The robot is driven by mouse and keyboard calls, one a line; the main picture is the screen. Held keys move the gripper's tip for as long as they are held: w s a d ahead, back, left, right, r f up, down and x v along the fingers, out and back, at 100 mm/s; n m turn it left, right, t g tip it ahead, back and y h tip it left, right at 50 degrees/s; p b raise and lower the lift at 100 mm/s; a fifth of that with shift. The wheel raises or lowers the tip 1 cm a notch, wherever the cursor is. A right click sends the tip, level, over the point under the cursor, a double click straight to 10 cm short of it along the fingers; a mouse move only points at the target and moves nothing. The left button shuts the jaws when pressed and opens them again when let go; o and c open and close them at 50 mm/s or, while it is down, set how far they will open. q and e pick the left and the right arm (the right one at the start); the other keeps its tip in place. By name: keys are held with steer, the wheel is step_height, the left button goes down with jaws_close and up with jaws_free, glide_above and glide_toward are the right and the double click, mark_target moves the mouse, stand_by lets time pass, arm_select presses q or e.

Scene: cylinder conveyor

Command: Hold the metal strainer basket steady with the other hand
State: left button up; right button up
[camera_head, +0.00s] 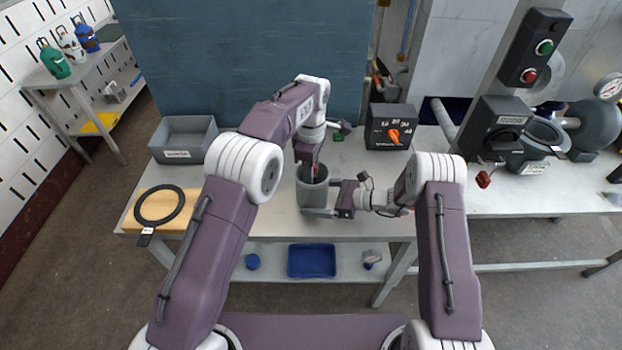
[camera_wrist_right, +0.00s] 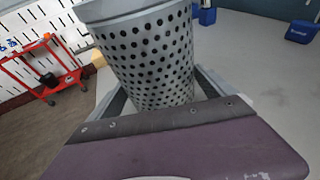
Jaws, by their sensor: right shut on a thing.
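The metal strainer basket (camera_head: 311,194) is a grey cylinder standing upright on the bench, near its front edge. In the right wrist view the basket (camera_wrist_right: 150,58) shows its rows of round holes and a plain rim, between the two fingers. My right gripper (camera_head: 322,198) comes from the right and is shut on the basket's side. My left gripper (camera_head: 314,168) points down at the basket's open top. Its fingertips are partly hidden by the rim, and a small red part shows there. I cannot tell whether it is open.
A grey bin (camera_head: 184,141) stands at the back left of the bench. A black ring (camera_head: 140,206) lies on a wooden board at the front left. A black control box with an orange knob (camera_head: 392,137) stands at the back right. Lower shelf holds a blue tray (camera_head: 311,274).

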arm_select(q)
step_height(320, 180, down, 5)
steer(key=shift+r, duration=0.1)
jaws_close()
stand_by(0.3)
stand_by(1.4)
